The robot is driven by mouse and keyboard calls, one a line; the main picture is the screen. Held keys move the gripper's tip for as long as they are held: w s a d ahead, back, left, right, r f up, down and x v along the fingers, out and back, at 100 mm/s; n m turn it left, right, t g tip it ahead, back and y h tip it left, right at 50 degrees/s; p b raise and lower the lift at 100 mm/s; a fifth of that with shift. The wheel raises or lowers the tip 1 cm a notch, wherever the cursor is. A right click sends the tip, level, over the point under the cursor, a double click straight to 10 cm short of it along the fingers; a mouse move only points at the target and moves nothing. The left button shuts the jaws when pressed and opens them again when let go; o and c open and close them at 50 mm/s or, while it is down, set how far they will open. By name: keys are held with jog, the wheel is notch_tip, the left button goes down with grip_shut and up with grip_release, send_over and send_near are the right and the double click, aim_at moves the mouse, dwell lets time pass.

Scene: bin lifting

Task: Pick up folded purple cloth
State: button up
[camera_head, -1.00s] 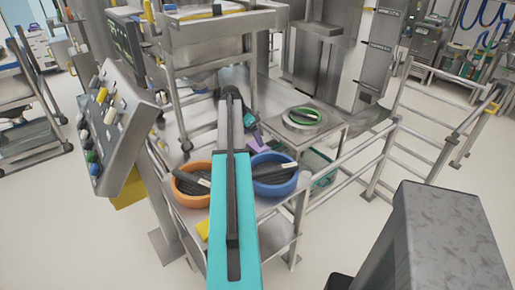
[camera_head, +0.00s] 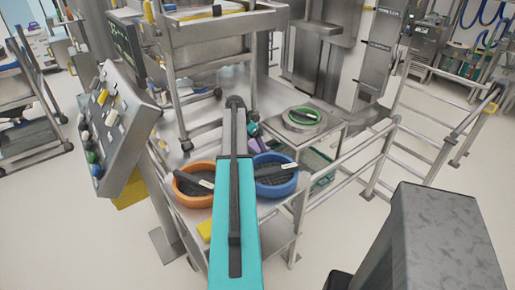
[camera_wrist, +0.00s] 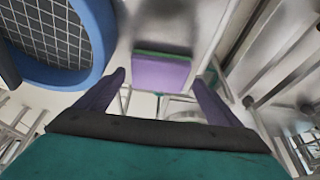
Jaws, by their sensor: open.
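The folded purple cloth (camera_wrist: 160,74) lies ahead of my gripper in the wrist view, as a flat block with a green strip along its far edge. My gripper (camera_wrist: 159,79) is open, with one dark purple finger toward each side of the cloth and nothing held. I cannot tell how much height separates the fingertips from the cloth. In the head view, my arm and gripper hide most of the cloth's place, between the blue bowl and the table's back.
A blue bowl (camera_head: 275,187) with a dark mesh inside stands close by; its rim (camera_wrist: 104,58) is left of the gripper in the wrist view. An orange bowl (camera_head: 193,198) stands left of my arm. A wheeled metal cart (camera_head: 212,50) stands behind. Metal railings (camera_head: 345,168) run at the right.

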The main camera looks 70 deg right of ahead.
jog(key=shift+x, duration=1.25)
jog(key=c, duration=0.8)
